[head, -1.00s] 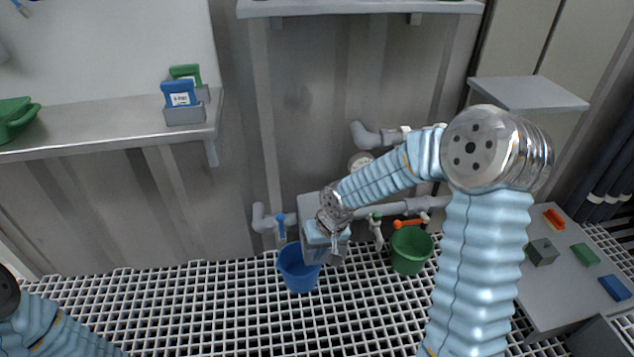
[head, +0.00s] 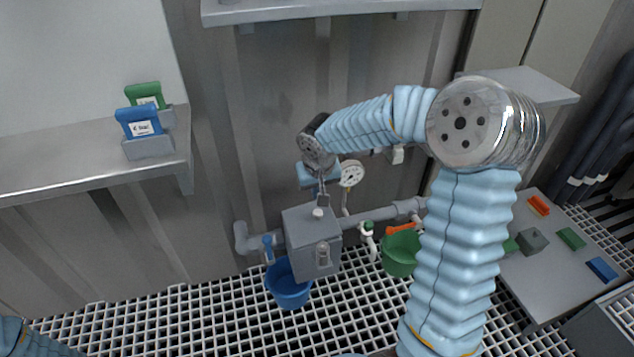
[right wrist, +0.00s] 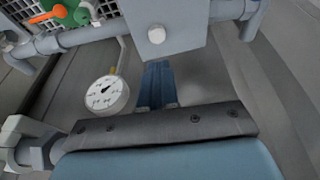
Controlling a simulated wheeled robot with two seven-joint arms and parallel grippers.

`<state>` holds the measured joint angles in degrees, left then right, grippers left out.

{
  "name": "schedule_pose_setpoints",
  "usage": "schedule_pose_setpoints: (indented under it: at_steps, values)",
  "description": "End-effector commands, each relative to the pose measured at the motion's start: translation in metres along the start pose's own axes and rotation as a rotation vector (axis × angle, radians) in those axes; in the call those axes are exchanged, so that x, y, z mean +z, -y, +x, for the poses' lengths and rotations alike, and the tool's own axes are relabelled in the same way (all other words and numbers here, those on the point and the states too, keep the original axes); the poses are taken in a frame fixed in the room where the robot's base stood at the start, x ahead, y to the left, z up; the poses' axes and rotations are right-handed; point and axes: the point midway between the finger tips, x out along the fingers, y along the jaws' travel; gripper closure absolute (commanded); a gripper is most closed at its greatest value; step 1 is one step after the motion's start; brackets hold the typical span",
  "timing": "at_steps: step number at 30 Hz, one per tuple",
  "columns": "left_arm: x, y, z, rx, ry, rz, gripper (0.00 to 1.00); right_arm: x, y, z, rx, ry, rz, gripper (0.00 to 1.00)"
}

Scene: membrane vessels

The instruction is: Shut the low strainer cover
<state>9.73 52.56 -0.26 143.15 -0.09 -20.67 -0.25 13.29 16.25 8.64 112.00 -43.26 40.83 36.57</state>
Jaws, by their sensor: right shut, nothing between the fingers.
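The low strainer is a grey box (head: 312,262) on the pipe at the foot of the wall, in the head view. Its flat grey cover (head: 300,222) bears a pale round knob (head: 317,213). The cover seems to lie over the box top, but I cannot tell whether it is fully seated. My right gripper (head: 322,201) is shut and empty, pointing down just above the cover's back edge. In the right wrist view the shut fingers (right wrist: 157,80) are close to the grey cover (right wrist: 185,30) and its knob (right wrist: 156,34). My left gripper is out of view.
A pressure gauge (head: 351,173) stands right behind the box. A side table (head: 545,275) holds small blocks. The grating in front is open.

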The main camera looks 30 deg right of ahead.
Motion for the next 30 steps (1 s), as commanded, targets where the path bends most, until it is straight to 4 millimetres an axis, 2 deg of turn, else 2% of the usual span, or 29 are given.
schedule_pose_setpoints:
  at_steps: [1,3,10,15,25,30]
  values:
    - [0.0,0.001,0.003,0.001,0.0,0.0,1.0,0.002,0.0,0.014,0.0,0.005,-0.001,1.0]
    - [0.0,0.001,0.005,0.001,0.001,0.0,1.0,0.001,0.0,0.028,0.0,0.004,0.0,1.0]
    - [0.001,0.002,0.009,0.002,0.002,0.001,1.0,0.009,-0.002,0.06,-0.001,0.003,0.0,1.0]
    - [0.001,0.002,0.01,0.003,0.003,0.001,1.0,0.011,-0.003,0.069,-0.001,0.001,0.0,1.0]
    - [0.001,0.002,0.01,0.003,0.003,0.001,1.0,0.012,-0.003,0.07,-0.001,0.0,-0.001,1.0]
    - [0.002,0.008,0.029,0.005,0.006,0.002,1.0,0.015,-0.009,0.083,-0.001,-0.002,0.0,1.0]
